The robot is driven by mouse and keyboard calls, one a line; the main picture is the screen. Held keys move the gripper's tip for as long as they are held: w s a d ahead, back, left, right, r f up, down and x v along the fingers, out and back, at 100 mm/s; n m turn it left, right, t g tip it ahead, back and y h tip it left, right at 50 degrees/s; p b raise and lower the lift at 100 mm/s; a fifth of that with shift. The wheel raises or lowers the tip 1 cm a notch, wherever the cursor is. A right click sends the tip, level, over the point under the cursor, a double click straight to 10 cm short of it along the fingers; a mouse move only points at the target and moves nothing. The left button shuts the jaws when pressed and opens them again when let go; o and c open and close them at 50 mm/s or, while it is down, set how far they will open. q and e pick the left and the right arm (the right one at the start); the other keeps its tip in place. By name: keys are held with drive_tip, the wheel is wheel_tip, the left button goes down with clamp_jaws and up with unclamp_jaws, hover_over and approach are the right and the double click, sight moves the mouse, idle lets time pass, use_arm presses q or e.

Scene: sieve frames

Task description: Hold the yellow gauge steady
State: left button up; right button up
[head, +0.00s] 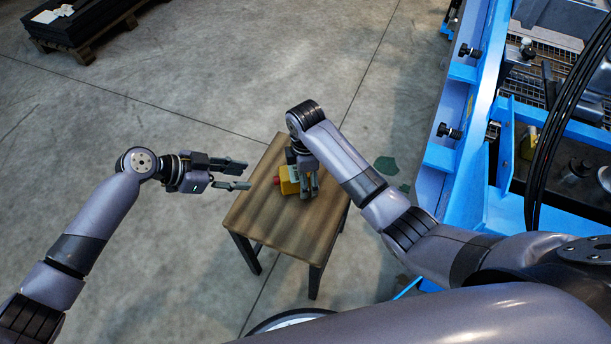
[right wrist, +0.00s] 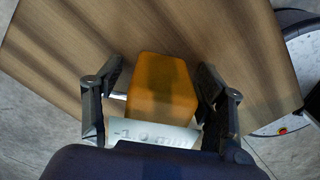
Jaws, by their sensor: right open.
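The yellow gauge (head: 286,187) sits on the small wooden table, with a red part on its left side. In the right wrist view the gauge (right wrist: 160,85) is an orange-yellow block with a pale, partly hidden label on the near side. My right gripper (head: 308,186) is at the gauge and covers part of it in the head view. Its open fingers (right wrist: 162,88) stand on either side of the block, with gaps visible. My left gripper (head: 242,174) is open and empty, to the left of the gauge, its fingertips over the table's left edge.
The wooden table (head: 262,225) is otherwise bare. A blue machine frame (head: 455,150) with black knobs stands to the right. A dark stack on a pallet (head: 80,28) lies at the back left.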

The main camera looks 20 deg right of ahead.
drive_tip(key=shift+c, duration=0.2)
drive_tip(key=c, duration=1.5)
clamp_jaws()
idle(0.8)
use_arm(q)
drive_tip(key=shift+c, duration=0.3)
clamp_jaws()
idle(1.4)
